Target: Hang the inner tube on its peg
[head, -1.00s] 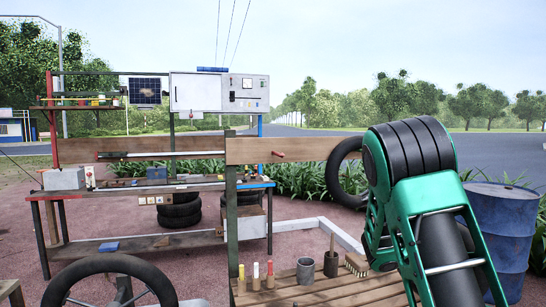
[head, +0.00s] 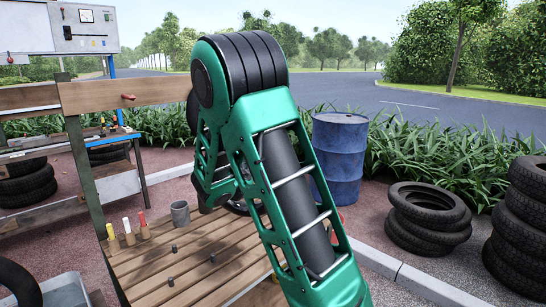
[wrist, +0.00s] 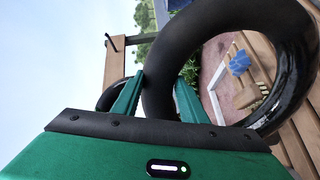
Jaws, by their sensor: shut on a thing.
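A thick black inner tube (wrist: 295,85) fills the right of the wrist view. My gripper (wrist: 156,97) is shut on its rim, one green finger on each side. In the head view my arm hides the gripper and most or all of the tube. A red peg (head: 128,97) sticks out of the upright wooden board, left of my arm and empty. A dark peg (wrist: 113,42) stands out from the board in the wrist view, apart from the held tube.
Another black ring (wrist: 106,97) is partly hidden by the board and a finger. A slatted bench (head: 165,265) below holds a grey cup (head: 180,213) and several markers. A blue drum (head: 340,150) and stacked tyres (head: 430,215) stand at right.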

